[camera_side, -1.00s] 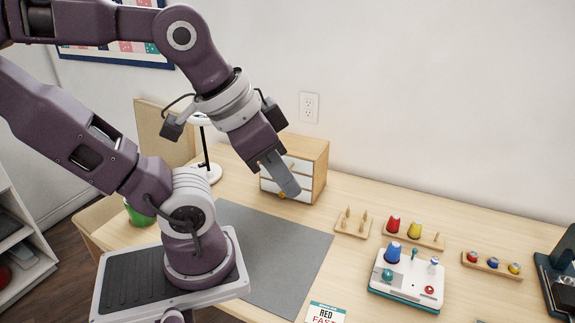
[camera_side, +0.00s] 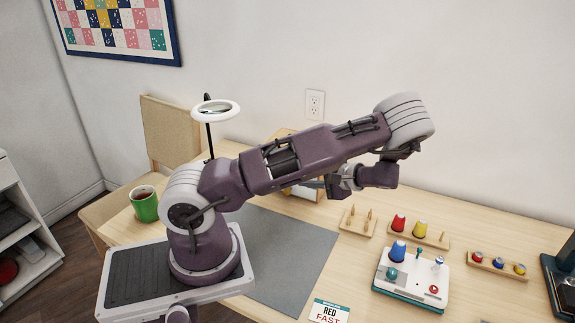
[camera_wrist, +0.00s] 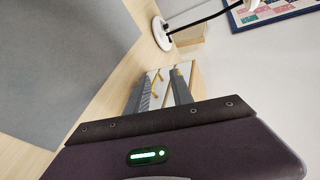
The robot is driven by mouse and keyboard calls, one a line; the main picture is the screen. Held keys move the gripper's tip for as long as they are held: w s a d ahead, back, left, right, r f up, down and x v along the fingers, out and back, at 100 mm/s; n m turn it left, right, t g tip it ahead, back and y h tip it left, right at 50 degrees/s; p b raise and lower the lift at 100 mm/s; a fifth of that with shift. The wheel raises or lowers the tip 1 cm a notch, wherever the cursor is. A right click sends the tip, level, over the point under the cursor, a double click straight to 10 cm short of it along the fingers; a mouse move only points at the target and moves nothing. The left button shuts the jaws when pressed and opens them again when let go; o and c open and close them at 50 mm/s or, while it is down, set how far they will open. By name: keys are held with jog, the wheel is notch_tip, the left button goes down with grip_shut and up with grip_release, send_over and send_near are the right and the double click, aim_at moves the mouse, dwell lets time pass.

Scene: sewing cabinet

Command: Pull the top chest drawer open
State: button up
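The small wooden chest with white drawer fronts (camera_side: 303,193) stands at the back of the table, mostly hidden behind my arm in the side view. In the wrist view the chest (camera_wrist: 196,82) lies ahead of my fingers, its white fronts and small yellow knobs (camera_wrist: 159,76) partly covered by them. My gripper (camera_wrist: 162,74) is open, its two grey fingers apart and pointing at the drawer fronts. I cannot tell whether a finger touches a knob. In the side view the fingers are hard to make out near the chest's front. Whether the top drawer is fully shut is hidden.
A ring lamp (camera_side: 215,110) stands left of the chest, its white base (camera_wrist: 162,33) near it in the wrist view. A peg rack (camera_side: 357,222), spool racks (camera_side: 440,240) and a white device (camera_side: 411,281) stand right. The grey mat (camera_side: 285,258) in front is clear.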

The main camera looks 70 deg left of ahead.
jog(key=a+f+y, duration=0.1)
jog(key=a, duration=0.2)
jog(key=s+a+m+y, duration=0.1)
jog(key=a, duration=0.3)
jog(key=a+f+m+y, duration=0.1)
jog(key=a+y, duration=0.1)
jog(key=a, duration=0.2)
jog(key=shift+s+a+f, duration=0.15)
jog(key=shift+s+f, duration=0.15)
jog(key=shift+f, duration=0.05)
grip_shut()
dwell(0.7)
